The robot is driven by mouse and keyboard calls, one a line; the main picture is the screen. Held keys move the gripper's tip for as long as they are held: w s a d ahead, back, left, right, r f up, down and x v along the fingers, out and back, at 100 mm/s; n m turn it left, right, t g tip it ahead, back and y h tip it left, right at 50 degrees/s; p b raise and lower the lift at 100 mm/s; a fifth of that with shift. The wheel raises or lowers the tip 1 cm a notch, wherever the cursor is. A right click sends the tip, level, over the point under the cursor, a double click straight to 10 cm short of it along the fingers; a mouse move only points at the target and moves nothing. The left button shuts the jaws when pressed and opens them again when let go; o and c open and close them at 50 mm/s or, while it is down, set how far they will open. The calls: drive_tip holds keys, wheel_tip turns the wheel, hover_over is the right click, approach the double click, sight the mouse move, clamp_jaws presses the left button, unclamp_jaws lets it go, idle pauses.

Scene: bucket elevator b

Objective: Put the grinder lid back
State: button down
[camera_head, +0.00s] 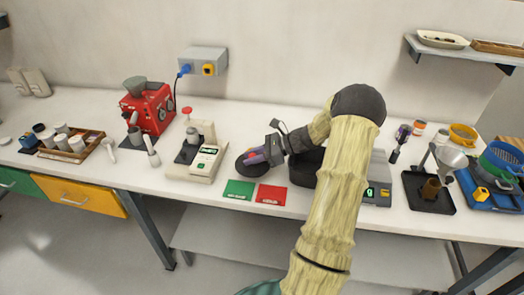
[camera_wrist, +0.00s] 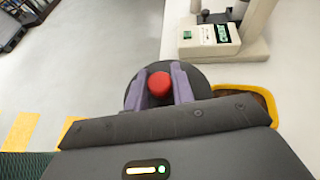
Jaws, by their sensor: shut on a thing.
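My gripper (camera_head: 254,157) is shut on the red knob (camera_wrist: 159,84) of a dark round lid (camera_wrist: 131,97). In the wrist view its two purple fingers stand on either side of the knob. In the head view the lid (camera_head: 247,169) is at the end of my gripper, just right of a cream machine with a green display (camera_head: 204,152). I cannot tell whether the lid touches anything below it. A dark body (camera_head: 304,168), partly hidden by my arm, stands to the right of the lid; I cannot tell if it is the grinder.
A green card (camera_head: 238,189) and a red card (camera_head: 271,194) lie near the bench's front edge. The cream machine also shows in the wrist view (camera_wrist: 211,38). A red machine (camera_head: 148,106) stands further left. A scale (camera_head: 377,190) and a funnel stand (camera_head: 430,190) are on the right.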

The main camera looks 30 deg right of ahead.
drive_tip(key=s+a+f+b, duration=0.3)
drive_tip(key=a+f, duration=0.7)
drive_tip(key=f, duration=0.1)
drive_tip(key=s+a+f+b, duration=0.3)
drive_tip(key=a+f, duration=0.8)
drive_tip(key=shift+a, duration=0.3)
